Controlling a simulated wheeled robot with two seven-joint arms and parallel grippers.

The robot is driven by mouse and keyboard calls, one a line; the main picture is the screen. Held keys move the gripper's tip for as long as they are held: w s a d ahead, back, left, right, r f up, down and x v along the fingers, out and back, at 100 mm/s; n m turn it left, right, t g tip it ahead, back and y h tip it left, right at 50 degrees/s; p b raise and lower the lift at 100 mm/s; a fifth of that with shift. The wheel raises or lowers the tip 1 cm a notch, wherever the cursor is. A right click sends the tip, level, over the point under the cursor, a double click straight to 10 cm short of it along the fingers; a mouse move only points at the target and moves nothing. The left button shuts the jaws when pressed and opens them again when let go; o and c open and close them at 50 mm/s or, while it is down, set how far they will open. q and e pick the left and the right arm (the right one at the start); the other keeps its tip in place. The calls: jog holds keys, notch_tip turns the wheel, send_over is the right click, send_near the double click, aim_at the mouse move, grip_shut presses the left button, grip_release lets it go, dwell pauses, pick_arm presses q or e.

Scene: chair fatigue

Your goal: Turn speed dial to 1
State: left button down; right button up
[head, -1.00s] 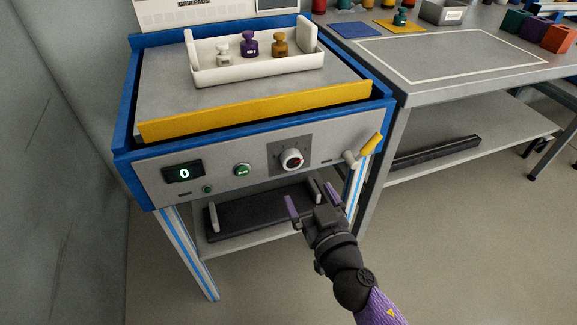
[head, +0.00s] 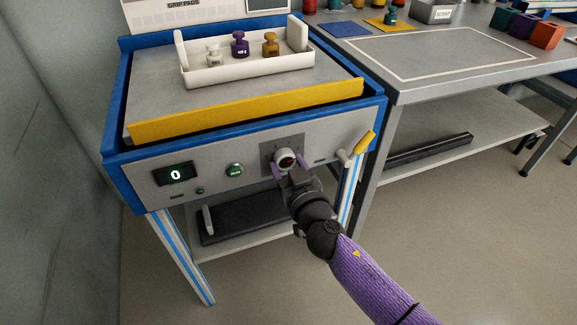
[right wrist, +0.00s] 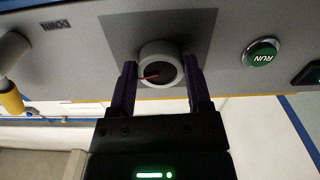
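The speed dial (head: 285,160) is a round knob with a white rim and dark centre on the machine's grey front panel. In the right wrist view the dial (right wrist: 160,66) shows a red pointer line on its dark face. My right gripper (head: 288,168) is open at the dial. In the right wrist view its two purple fingers (right wrist: 160,82) stand one on each side of the knob, with a small gap visible. The dial's scale marks are too small or hidden to read. My left gripper is not in view.
The panel also holds a display (head: 175,174) reading 0, a green RUN button (head: 235,170) and a yellow-handled lever (head: 364,142) close right of the dial. A white tray (head: 250,72) with several small weights stands on top. A shelf (head: 245,240) lies below.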

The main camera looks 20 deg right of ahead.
jog(key=c, duration=0.4)
